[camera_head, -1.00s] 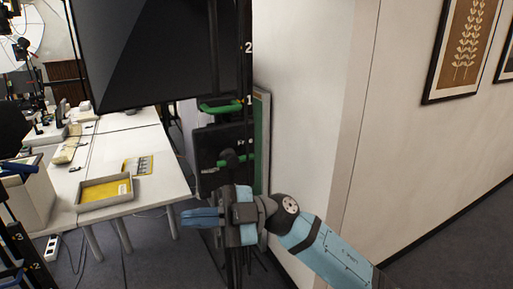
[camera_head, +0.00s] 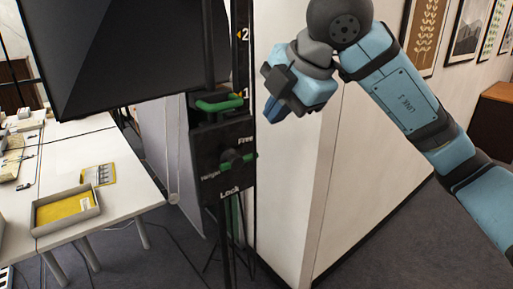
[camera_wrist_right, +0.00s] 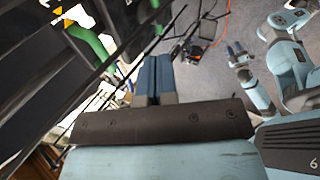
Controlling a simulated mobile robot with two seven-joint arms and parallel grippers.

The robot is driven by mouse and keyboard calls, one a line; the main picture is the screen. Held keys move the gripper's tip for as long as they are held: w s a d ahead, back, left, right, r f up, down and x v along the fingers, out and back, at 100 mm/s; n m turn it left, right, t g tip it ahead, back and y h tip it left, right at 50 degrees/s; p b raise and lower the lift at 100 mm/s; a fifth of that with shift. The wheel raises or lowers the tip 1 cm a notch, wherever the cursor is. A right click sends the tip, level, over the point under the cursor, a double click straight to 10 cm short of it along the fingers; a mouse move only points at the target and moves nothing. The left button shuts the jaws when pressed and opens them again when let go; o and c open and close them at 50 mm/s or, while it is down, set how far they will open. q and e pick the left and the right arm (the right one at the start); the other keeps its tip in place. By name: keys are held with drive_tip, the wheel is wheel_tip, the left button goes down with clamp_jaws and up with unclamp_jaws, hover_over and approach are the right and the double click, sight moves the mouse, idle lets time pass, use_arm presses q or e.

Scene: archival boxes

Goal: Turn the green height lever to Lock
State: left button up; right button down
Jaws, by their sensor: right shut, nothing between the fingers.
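The green height lever (camera_head: 238,161) sits on a black panel (camera_head: 209,140) marked Free above and Lock below. Its bar lies roughly level, between the two words. A green loop handle (camera_head: 219,104) is just above the panel. My right gripper (camera_head: 270,110) is shut and empty, to the right of the panel and above the lever, apart from it. In the right wrist view its blue fingers (camera_wrist_right: 155,75) are together, with green parts (camera_wrist_right: 90,42) at upper left; I cannot tell which is the lever. My left gripper (camera_wrist_right: 236,50) shows small there, its opening unclear.
A large black screen (camera_head: 130,50) hangs left of the panel's post. A white table (camera_head: 120,205) with a grey tray (camera_head: 66,222) stands at left. A white wall (camera_head: 290,180) is close behind my right gripper. Cables lie on the floor.

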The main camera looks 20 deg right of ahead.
sight(251, 155)
drive_tip(key=shift+d+r+m+t+h, duration=0.3)
drive_tip(key=shift+d+r+m+h, duration=0.1)
drive_tip(key=shift+d+r+m, duration=0.2)
drive_tip(key=p+x, duration=0.3)
drive_tip(key=x, duration=1)
drive_tip(key=shift+w+p, duration=0.1)
drive_tip(key=shift+p, duration=0.25)
drive_tip(key=shift+w+a+f, duration=0.1)
drive_tip(key=shift+w+f, duration=0.05)
drive_tip(key=shift+f, duration=0.3)
drive_tip(key=shift+w+f, duration=0.1)
